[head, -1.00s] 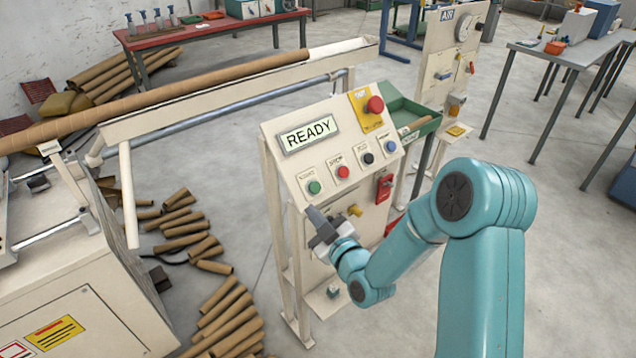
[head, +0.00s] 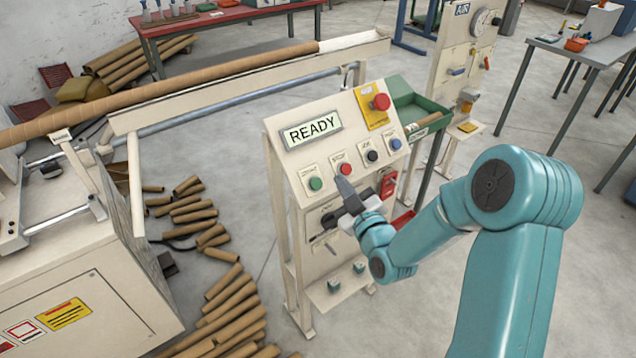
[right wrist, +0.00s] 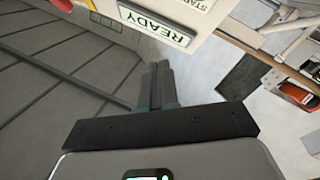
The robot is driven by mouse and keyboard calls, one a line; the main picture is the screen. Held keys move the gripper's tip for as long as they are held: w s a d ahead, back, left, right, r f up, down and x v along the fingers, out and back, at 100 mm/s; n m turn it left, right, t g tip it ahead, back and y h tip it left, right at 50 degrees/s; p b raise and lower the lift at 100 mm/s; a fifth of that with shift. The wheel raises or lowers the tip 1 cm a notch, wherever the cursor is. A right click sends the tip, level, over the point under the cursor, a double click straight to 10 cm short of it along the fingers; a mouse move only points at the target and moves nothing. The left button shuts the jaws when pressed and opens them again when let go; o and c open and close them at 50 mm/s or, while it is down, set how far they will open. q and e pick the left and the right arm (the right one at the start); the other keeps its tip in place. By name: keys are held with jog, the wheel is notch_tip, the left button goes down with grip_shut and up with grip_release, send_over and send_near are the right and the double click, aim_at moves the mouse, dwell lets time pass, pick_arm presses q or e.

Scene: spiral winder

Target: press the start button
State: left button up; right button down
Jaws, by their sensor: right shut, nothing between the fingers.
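The control panel (head: 285,160) stands in the middle of the head view, with a READY display (head: 312,130). Below the display is a row of buttons. The leftmost is the green start button (head: 316,183); a red button (head: 345,169) is to its right. My right gripper (head: 341,182) is shut and empty. Its tip appears just below the red button and right of the green one. I cannot tell its distance from the panel. In the right wrist view the shut fingers (right wrist: 157,84) point toward the upside-down READY display (right wrist: 155,25). My left gripper is out of view.
Black (head: 372,156) and blue (head: 395,144) buttons continue the row. A red emergency knob (head: 381,102) sits on a yellow plate at the upper right. A green tray (head: 425,118) is behind the panel. Cardboard tubes (head: 230,310) lie on the floor at left.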

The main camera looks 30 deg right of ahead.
aim_at(316, 184)
jog(key=w+f+b, duration=0.1)
jog(key=w+f, duration=0.1)
jog(key=w+f+b, duration=0.1)
jog(key=w, duration=0.1)
jog(key=w+f+b, duration=0.1)
jog(key=w+f, duration=0.1)
jog(key=shift+w+a+f, duration=0.25)
jog(key=shift+w+f, duration=0.1)
jog(key=shift+w, duration=0.05)
dwell(0.4)
dwell(1.6)
jog(key=shift+w+f+b, duration=0.3)
jog(key=shift+w+b, duration=0.05)
jog(key=shift+b, duration=0.65)
